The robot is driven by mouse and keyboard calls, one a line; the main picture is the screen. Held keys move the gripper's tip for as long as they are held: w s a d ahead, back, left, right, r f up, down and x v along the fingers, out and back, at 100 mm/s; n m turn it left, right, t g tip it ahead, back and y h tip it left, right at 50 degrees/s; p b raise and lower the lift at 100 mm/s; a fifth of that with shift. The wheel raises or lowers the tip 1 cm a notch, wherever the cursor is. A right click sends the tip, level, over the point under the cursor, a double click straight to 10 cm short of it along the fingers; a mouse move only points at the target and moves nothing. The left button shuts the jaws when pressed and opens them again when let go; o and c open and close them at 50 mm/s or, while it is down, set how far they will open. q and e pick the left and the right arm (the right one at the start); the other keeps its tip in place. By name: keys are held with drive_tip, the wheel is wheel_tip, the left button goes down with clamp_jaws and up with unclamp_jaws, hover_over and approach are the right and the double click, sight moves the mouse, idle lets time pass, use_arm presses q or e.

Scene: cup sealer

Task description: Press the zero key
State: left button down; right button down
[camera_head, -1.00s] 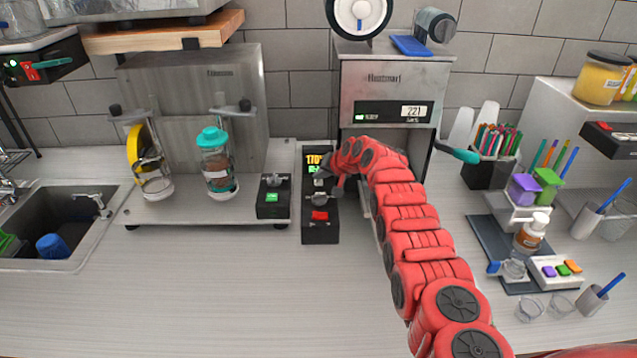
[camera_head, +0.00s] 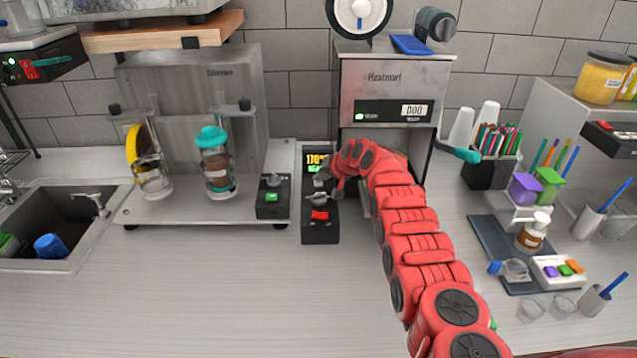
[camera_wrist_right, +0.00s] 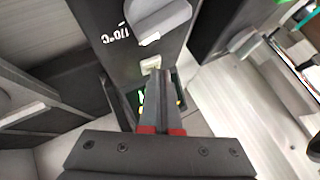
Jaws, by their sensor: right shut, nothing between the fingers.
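A dark control box (camera_head: 320,232) stands on the counter, with a lit "170" readout, a knob and a red switch. My right gripper (camera_head: 335,188) is at its right side, fingers shut and empty, partly hidden by my red arm. In the right wrist view the shut fingertips (camera_wrist_right: 159,74) are at a small pale key (camera_wrist_right: 151,64) on the dark panel (camera_wrist_right: 120,45); I cannot tell whether they touch it. No zero label is readable on that key. Behind, the steel machine's display (camera_head: 414,110) reads 000. My left gripper is not in view.
A smaller box with a green light (camera_head: 272,198) stands just left. The front counter is clear.

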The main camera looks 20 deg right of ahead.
sight(320, 185)
drive_tip(key=shift+r+p, duration=0.4)
drive_tip(key=shift+r, duration=0.4)
drive_tip(key=shift+r+p, duration=0.6)
drive_tip(key=shift+r, duration=1.9)
